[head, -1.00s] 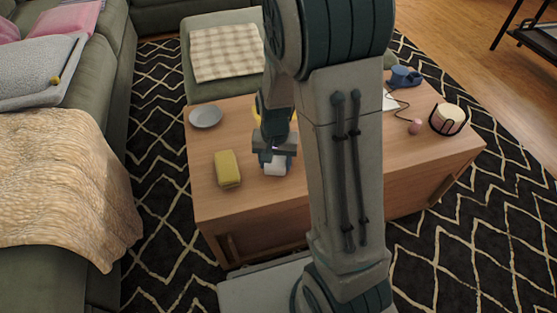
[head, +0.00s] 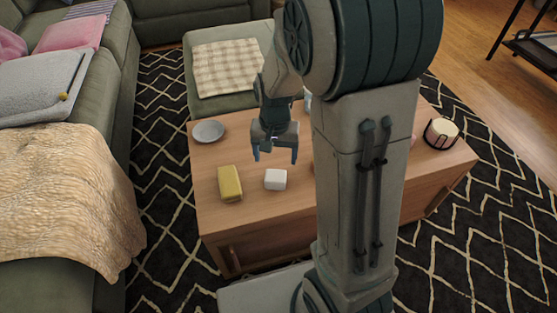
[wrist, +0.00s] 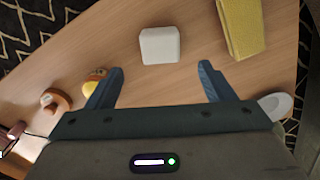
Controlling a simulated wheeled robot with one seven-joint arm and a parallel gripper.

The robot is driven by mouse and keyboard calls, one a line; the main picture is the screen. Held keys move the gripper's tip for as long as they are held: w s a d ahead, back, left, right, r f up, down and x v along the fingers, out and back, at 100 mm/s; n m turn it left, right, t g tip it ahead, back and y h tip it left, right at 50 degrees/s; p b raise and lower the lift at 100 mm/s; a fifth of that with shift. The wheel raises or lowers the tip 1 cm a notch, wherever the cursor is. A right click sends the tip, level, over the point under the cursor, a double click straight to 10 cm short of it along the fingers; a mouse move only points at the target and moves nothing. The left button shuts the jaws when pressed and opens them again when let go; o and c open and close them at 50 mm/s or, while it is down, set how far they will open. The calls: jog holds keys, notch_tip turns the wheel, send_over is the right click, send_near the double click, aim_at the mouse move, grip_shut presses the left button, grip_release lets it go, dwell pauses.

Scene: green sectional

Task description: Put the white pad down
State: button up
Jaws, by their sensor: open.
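The white pad (head: 276,179) is a small white block lying on the wooden coffee table (head: 214,217), right of the yellow sponge-like block. It also shows in the wrist view (wrist: 160,45), beyond my fingertips and apart from them. My gripper (head: 275,157) is open and empty, above the table and a little behind the pad. In the wrist view my gripper (wrist: 161,76) has its two fingers spread wide with nothing between them.
A yellow block (head: 230,183) lies just left of the pad, and a grey plate (head: 208,131) is at the table's back left. A candle in a dark holder (head: 441,133) stands at the right. In the wrist view, a yellow-and-orange item (wrist: 95,82) lies near the left finger. My arm hides the table's middle.

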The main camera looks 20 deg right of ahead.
jog(key=s+r+n+t, duration=0.1)
jog(key=s+r+n, duration=0.3)
jog(key=s+r, duration=0.6)
jog(key=s, duration=0.3)
jog(key=shift+s+d+n+p, duration=0.25)
jog(key=shift+n+p, duration=0.05)
jog(key=shift+n, duration=0.1)
jog(key=shift+r, duration=0.1)
notch_tip(320, 180, up, 35)
jog(key=t+p, duration=0.1)
jog(key=p, duration=3.1)
jog(key=shift+d+t, duration=0.2)
jog(key=shift+t, duration=0.2)
jog(key=shift+o, duration=0.4)
